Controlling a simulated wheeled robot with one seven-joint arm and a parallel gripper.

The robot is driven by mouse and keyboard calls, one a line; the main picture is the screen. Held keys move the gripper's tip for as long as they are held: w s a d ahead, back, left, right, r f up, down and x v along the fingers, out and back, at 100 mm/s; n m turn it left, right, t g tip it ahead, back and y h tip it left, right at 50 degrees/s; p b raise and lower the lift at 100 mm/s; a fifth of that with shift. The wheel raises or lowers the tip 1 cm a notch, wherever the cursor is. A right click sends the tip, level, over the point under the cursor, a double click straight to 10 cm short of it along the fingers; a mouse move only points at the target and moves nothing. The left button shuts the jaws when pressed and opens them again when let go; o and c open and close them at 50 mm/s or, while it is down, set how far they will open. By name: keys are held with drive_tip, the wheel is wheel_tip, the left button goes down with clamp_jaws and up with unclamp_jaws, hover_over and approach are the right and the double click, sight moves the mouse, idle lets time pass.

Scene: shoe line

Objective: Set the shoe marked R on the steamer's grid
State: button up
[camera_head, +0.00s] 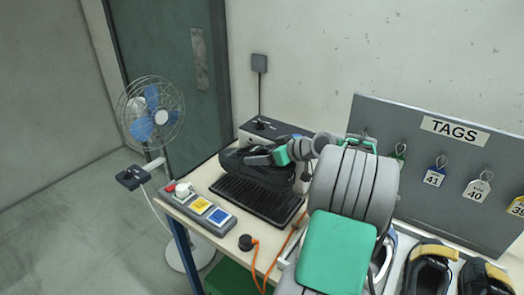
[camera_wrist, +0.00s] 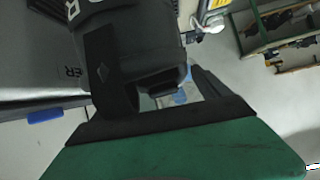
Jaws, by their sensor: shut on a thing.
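My gripper (camera_head: 280,156) is shut on a black shoe (camera_head: 256,170), which it holds over the back part of the steamer's black ribbed grid (camera_head: 262,204). I cannot tell whether the sole touches the grid. In the wrist view the dark shoe (camera_wrist: 135,45) sits between the two fingers, and a pale letter that looks like R shows on it at the top left. The grey steamer box (camera_head: 252,132) stands behind the grid, partly hidden by the shoe and my arm.
A control box (camera_head: 200,211) with a red button, yellow and blue panels lies left of the grid. A fan (camera_head: 152,115) stands beyond the bench's left end. More shoes (camera_head: 430,268) and a TAGS board (camera_head: 440,170) are at the right. An orange cable (camera_head: 268,262) hangs in front.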

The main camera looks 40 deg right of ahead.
wheel_tip(320, 180, down, 8)
drive_tip(key=b, duration=0.5)
drive_tip(key=shift+r+b, duration=0.25)
drive_tip(key=shift+b, duration=0.1)
drive_tip(key=o, duration=1.8)
drive_tip(key=shift+o, duration=0.6)
drive_tip(key=shift+s, duration=0.1)
